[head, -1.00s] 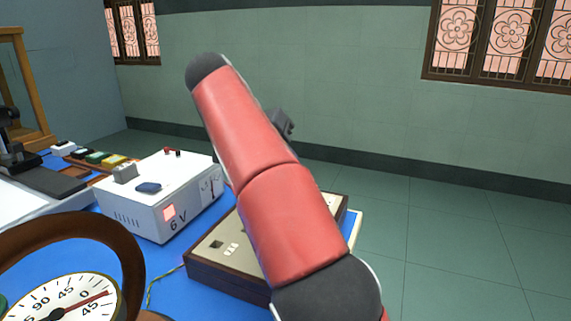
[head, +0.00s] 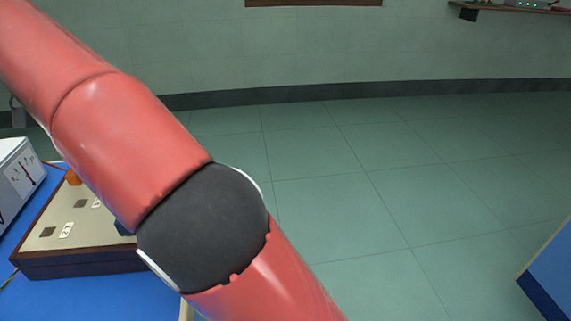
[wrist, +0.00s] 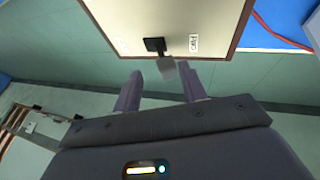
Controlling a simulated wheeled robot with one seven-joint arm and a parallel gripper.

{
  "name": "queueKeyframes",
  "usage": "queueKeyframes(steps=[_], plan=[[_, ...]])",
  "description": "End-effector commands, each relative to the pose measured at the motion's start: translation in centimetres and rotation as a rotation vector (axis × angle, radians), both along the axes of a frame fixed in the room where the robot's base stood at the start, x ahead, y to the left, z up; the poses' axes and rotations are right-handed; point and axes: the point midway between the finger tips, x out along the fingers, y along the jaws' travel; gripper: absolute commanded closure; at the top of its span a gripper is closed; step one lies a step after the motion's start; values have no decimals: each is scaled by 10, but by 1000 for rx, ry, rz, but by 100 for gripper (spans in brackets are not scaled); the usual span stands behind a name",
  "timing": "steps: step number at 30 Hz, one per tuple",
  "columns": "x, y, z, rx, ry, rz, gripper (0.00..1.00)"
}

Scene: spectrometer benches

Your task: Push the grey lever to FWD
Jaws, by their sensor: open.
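In the wrist view, a light grey block-shaped knob (wrist: 168,69), which looks like the lever, stands out from a small black base (wrist: 154,44) on a cream panel (wrist: 120,27). My gripper (wrist: 160,69) is open, and the knob appears between its two fingertips. I cannot tell whether either finger touches it. A white label (wrist: 193,44) sits beside the base; its small text is hard to read. In the head view, the wood-sided control box (head: 90,262) is at the left, partly hidden behind my red arm.
In the head view, a white meter unit (head: 20,175) stands left of the box on a blue bench top (head: 90,295). An orange knob (head: 73,178) is on the box. Open tiled floor (head: 400,190) lies to the right, with another blue surface (head: 555,265) at the right edge.

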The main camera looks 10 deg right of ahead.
Motion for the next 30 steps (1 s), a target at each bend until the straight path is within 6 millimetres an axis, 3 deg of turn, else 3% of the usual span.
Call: queueKeyframes(steps=[10, 12, 24, 30], plan=[[-2, -29, -4, 356, -30, -4, 58], [-7, -26, 19, 346, -29, 1, 58], [-32, -26, 80, 341, -29, 0, 58], [-24, -62, 70, 351, -13, 0, 58]])
